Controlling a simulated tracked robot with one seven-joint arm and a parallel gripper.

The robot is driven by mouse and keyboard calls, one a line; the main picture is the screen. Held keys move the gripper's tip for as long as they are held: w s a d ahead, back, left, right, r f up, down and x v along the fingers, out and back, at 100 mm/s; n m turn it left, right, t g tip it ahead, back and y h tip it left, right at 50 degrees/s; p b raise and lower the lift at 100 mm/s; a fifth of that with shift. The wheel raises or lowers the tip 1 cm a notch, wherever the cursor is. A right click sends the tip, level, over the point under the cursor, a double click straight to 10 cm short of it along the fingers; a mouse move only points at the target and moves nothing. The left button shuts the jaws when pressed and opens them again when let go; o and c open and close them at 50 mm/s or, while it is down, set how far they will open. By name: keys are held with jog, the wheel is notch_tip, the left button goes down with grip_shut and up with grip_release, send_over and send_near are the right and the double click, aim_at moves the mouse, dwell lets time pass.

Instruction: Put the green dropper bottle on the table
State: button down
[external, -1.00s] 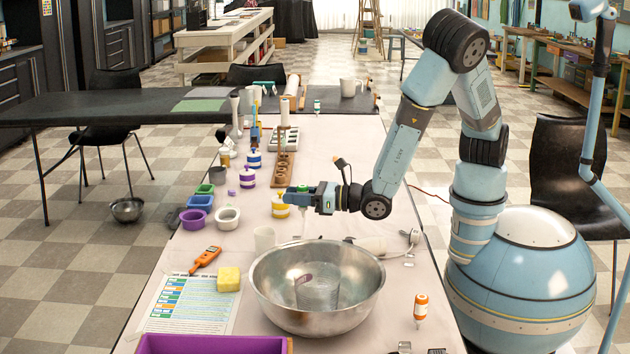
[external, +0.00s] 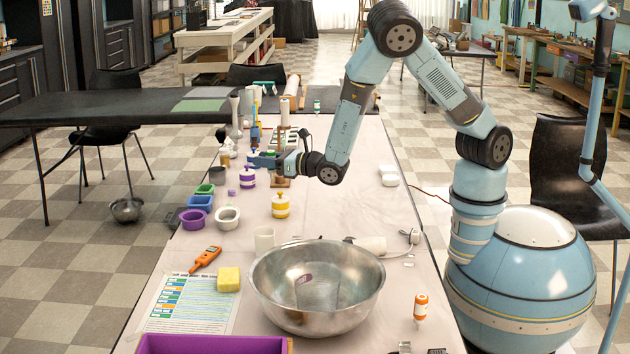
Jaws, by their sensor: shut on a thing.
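My gripper (external: 264,161) is above the far half of the long pale table (external: 345,205), pointing left. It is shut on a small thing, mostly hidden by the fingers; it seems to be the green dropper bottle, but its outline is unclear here. The gripper is close to the purple-and-white jar (external: 248,178) in the picture. Another small white bottle with a green band (external: 317,106) stands on the dark mat at the far end.
A yellow-striped jar (external: 280,206), a white cup (external: 264,238) and small coloured pots (external: 195,218) stand on the left side. A large metal bowl (external: 360,290) and an orange dropper bottle (external: 421,306) are nearer. The table's middle right is mostly clear.

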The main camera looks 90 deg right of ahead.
jog(key=s+d+m+g+h, duration=0.45)
jog(key=s+d, duration=0.25)
jog(key=d, duration=0.3)
jog(key=s+d+m+g+h, duration=0.3)
jog(key=s+d+h, duration=0.3)
jog(key=d, duration=0.4)
send_over(276, 190)
jog(key=shift+y, duration=0.35)
jog(key=f, duration=1)
jog(key=shift+s+f, duration=0.1)
jog(key=shift+s, duration=0.1)
jog(key=shift+w+d+f, duration=0.15)
jog(key=shift+w+f, duration=0.05)
jog(key=shift+f, duration=1.5)
jog(key=shift+f, duration=0.1)
